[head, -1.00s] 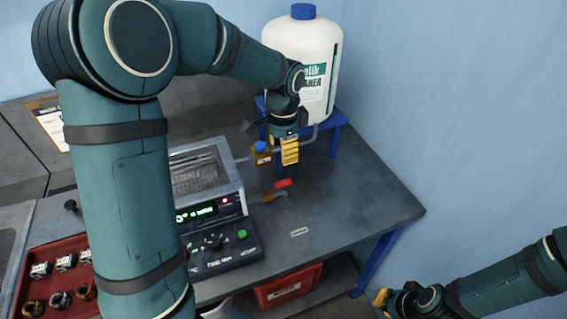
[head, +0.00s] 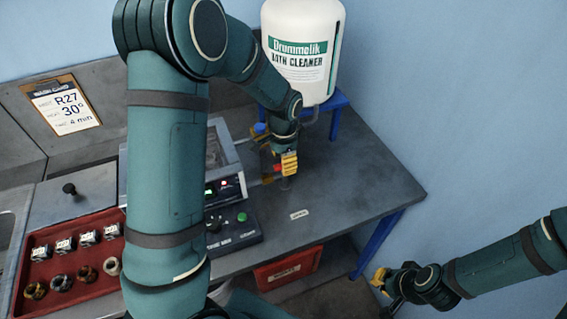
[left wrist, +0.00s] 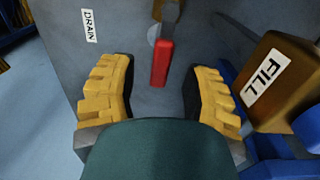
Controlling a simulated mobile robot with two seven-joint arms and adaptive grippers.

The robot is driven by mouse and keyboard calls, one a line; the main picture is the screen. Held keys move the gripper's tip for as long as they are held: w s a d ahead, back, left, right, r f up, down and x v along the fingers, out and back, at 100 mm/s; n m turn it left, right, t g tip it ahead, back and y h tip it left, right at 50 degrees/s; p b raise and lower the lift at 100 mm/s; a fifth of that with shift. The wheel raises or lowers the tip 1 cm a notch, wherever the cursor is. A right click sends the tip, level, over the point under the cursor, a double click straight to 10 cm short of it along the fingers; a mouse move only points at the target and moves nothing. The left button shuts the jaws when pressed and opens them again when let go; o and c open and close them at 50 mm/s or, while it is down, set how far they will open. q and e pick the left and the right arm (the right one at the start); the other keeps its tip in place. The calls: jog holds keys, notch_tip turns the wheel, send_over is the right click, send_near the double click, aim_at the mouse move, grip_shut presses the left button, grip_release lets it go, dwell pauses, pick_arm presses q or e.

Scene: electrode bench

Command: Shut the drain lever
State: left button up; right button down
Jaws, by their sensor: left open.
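The red drain lever (left wrist: 161,63) lies between my left gripper's two fingers in the left wrist view, with gaps on both sides. Its grey shank runs to the top edge of that view. In the head view my left gripper (head: 288,164) is over the lever's spot, and only a small red part (head: 277,168) shows beside the yellow fingers. My left gripper (left wrist: 160,95) is open and points down at the lever. My right gripper (head: 380,279) is at the lower right, off the bench, and its finger gap is not clear.
A brown block labelled FILL (left wrist: 282,82) with a blue knob (left wrist: 309,128) stands close beside my left gripper. A DRAIN label (left wrist: 89,25) is on the bench. The metal bath (head: 226,160) is left of the gripper, the cleaner jug (head: 303,50) behind. The bench's right side is clear.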

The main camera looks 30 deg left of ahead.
pick_arm(q)
jog(key=shift+f, duration=0.7)
grip_shut()
